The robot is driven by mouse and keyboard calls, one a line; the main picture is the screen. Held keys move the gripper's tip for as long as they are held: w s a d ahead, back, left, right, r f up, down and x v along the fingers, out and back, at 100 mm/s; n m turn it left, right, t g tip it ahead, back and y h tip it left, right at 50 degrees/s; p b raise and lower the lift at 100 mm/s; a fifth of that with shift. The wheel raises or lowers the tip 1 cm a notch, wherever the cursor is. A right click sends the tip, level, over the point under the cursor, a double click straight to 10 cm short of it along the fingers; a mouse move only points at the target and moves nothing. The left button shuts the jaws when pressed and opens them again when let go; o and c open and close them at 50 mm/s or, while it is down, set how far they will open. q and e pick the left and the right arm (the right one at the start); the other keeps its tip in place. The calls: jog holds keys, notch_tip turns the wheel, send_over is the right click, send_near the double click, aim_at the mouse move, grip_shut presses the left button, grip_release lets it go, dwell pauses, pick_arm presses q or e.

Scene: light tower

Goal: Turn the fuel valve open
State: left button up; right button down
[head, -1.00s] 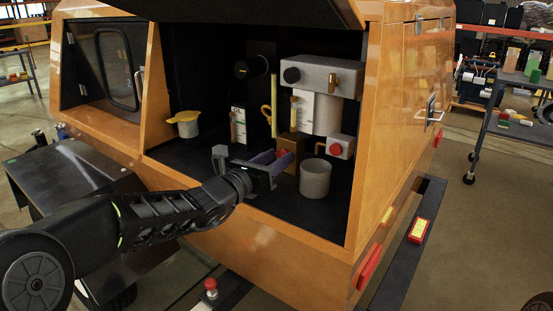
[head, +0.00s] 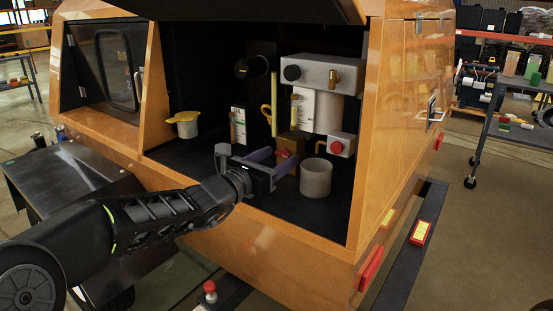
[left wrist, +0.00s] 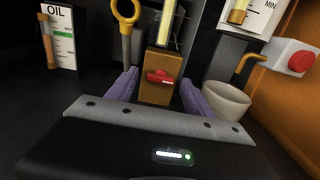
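The fuel valve is a small red handle (left wrist: 160,77) on a brown block (left wrist: 158,92), straight ahead in the left wrist view. In the head view the red handle (head: 284,153) shows just beyond my left fingers, on the block (head: 294,142). My left gripper (left wrist: 159,88) is open, its two purple fingers apart on either side of the block's lower part, with nothing seen between them but the block beyond. In the head view my left gripper (head: 276,163) reaches into the orange housing. Whether the fingers touch the valve cannot be told. My right gripper is not in view.
A grey cup (head: 316,178) stands close right of the gripper. A red button box (head: 341,146) and a white tank (head: 328,108) are behind it. A yellow ring dipstick (left wrist: 126,14) rises behind left. The housing's front edge (head: 250,222) lies under the arm.

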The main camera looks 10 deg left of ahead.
pick_arm(q)
jog(key=p+v, duration=0.1)
jog(key=v, duration=0.6)
jog(key=shift+s, duration=0.4)
